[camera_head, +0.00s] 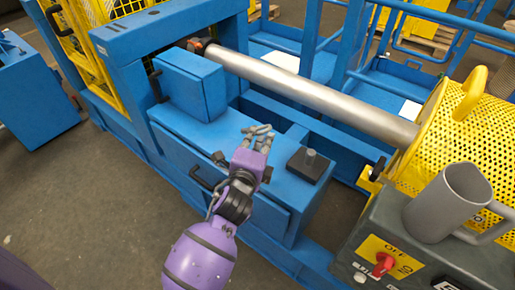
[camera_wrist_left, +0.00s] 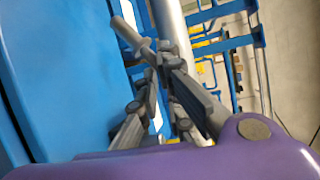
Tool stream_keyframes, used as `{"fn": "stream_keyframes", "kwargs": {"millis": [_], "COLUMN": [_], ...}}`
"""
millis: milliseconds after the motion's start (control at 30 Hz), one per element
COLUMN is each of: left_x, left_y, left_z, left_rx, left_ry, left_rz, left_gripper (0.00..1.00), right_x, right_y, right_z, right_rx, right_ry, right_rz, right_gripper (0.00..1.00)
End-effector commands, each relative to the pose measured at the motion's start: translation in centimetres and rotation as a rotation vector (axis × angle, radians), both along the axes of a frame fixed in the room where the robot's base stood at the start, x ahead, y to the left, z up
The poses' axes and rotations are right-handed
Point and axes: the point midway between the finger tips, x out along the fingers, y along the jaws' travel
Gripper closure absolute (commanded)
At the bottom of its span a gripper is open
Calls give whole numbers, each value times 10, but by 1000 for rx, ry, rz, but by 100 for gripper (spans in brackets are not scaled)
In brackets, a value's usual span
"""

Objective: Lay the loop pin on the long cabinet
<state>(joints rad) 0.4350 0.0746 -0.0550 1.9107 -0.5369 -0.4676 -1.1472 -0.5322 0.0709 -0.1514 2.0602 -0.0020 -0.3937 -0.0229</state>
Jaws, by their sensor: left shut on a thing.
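The grey loop pin (camera_wrist_left: 130,35) is held between the fingertips of my left gripper (camera_wrist_left: 155,55) in the left wrist view; its shaft and collar stick out past the fingers. In the head view my left gripper (camera_head: 258,140) is over the top of the long blue cabinet (camera_head: 190,128), and the loop pin (camera_head: 258,129) shows small and grey at its fingertips. I cannot tell whether the pin touches the cabinet top. My right gripper is not in view.
A dark block with an upright peg (camera_head: 309,163) sits on the cabinet to the right of my left gripper. A blue box (camera_head: 190,82) stands behind it to the left. A long metal roller (camera_head: 305,90) runs behind.

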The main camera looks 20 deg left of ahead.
Motion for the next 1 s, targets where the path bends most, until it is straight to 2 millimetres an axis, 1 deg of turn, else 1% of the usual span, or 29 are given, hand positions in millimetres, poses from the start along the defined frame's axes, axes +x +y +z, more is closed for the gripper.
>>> {"fn": "stream_keyframes", "kwargs": {"millis": [33, 100, 200, 433, 600, 667, 867, 967, 1000], "left_x": [7, 15, 23, 33, 32, 32, 32, 32, 31], "left_y": [3, 7, 11, 16, 15, 15, 15, 15, 15], "left_z": [-15, -25, -35, -47, -74, -77, -76, -78, -80], "left_rx": [0, 0, 0, -1, -3, -2, -1, 0, -1], "left_ry": [6, 5, 4, 3, 6, 4, 2, 2, 4], "left_rz": [0, 1, 1, 1, 0, 0, -1, -1, 0], "left_gripper": [100, 100, 100, 100, 100, 100, 100, 100, 92], "right_x": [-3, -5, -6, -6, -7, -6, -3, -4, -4], "right_y": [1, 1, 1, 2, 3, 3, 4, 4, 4], "right_z": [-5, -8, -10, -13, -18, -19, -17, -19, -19], "right_rx": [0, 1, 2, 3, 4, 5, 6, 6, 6], "right_ry": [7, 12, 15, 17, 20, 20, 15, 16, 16], "right_rz": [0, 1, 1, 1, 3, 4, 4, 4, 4], "right_gripper": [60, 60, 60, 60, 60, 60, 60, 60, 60]}}
